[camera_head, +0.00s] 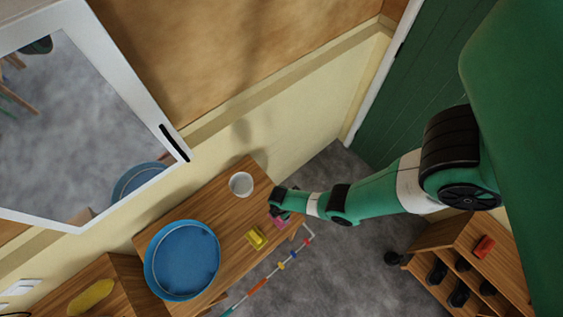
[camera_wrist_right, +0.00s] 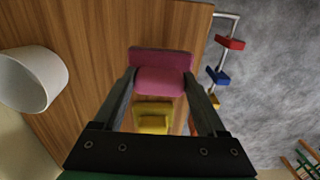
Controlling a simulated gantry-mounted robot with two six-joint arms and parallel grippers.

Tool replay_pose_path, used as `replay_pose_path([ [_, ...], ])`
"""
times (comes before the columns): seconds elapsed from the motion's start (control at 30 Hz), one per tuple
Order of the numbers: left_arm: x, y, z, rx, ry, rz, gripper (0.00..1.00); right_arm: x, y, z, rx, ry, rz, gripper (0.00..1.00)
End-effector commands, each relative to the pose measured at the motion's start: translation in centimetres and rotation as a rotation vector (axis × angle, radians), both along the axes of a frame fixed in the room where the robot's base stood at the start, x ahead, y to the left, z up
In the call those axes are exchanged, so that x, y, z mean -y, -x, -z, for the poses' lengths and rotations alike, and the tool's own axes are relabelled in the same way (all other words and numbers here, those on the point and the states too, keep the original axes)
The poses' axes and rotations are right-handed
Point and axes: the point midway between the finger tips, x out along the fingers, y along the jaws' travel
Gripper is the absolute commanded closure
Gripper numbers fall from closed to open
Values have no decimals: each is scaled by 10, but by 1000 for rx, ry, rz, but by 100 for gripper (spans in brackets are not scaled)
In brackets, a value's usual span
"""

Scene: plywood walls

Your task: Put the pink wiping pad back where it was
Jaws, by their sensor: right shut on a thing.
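The pink wiping pad (camera_wrist_right: 160,82) is between the two fingers of my right gripper (camera_wrist_right: 159,78), which is shut on it. In the head view, the pink pad (camera_head: 280,222) shows partly, just below my right gripper (camera_head: 281,208), near the right edge of the wooden table (camera_head: 217,222). The gripper hides part of it there. In the wrist view the pad has a darker pink upper part and a lighter lower part. I cannot tell whether it touches the table or is slightly above it. My left gripper is not in view.
A yellow block-like object (camera_head: 256,238) lies close beside the pad. A white cup (camera_head: 241,184) and a blue basin (camera_head: 182,260) stand on the table. A rail with coloured pieces (camera_head: 257,285) runs along its right side. A shelf (camera_head: 451,241) stands at right.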

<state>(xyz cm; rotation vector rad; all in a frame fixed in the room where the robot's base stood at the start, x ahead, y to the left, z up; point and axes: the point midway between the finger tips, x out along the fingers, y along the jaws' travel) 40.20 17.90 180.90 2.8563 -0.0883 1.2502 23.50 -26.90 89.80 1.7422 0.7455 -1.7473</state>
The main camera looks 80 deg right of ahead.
Motion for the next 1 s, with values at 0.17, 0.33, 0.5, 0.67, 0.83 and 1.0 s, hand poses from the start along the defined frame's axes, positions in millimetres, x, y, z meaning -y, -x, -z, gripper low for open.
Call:
replay_pose_path([
  [0.17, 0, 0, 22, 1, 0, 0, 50, 3, 1, 22, 0, 0, -1, 71],
  [0.33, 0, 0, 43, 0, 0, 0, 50, 4, 2, 43, 0, 0, 4, 71],
  [0.5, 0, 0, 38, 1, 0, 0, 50, 4, 2, 39, 0, 0, 4, 78],
  [0.67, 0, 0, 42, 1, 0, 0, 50, 4, 2, 43, 0, 0, 4, 78],
  [0.83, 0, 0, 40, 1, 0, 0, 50, 4, 2, 41, 0, 0, 4, 0],
  [1.0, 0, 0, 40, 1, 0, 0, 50, 4, 2, 41, 0, 0, 4, 0],
])
